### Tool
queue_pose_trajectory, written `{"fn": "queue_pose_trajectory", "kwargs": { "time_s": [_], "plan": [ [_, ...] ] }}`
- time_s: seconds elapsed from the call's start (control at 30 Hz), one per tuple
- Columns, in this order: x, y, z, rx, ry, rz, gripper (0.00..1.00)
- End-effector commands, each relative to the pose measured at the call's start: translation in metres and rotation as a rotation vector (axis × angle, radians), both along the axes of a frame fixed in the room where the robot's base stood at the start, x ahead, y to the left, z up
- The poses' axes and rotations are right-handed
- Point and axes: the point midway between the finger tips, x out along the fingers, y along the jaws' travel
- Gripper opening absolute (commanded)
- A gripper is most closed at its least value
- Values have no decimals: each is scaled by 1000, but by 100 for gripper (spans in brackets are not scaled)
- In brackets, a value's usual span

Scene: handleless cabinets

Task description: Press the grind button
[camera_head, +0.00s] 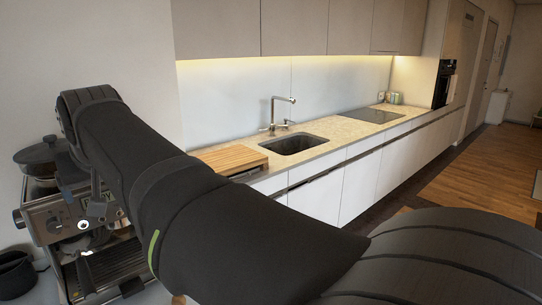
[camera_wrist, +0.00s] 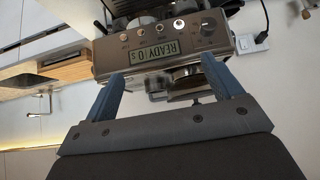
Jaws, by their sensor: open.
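The coffee machine (camera_head: 52,222) is a metal espresso machine at the lower left of the head view, partly hidden by my arm. In the wrist view the machine (camera_wrist: 185,45) appears upside down, with a lit display (camera_wrist: 154,52) reading "READY 0 s". A row of small round buttons (camera_wrist: 160,27) and a larger knob (camera_wrist: 208,27) lie along its front panel. Their labels are too small to read, so I cannot tell which is the grind button. My gripper (camera_wrist: 163,72) is open and empty, its fingers spread in front of the panel; contact is not clear.
A wooden board (camera_head: 230,159) lies on the counter (camera_head: 330,132), near the sink (camera_head: 293,144) and its tap (camera_head: 281,110). White cabinets run below. A black pan-like lid (camera_head: 40,154) sits on top of the machine.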

Motion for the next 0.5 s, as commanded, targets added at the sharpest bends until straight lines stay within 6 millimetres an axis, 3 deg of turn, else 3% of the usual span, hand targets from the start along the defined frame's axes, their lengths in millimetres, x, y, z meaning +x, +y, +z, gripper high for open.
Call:
{"fn": "queue_pose_trajectory", "kwargs": {
  "time_s": [0.07,0.4,0.5],
  "plan": [
    [0,0,-1,10,9,-16,69],
    [-2,-2,-20,202,179,-318,2],
    [-3,-3,-27,279,247,-432,0]
  ]
}}
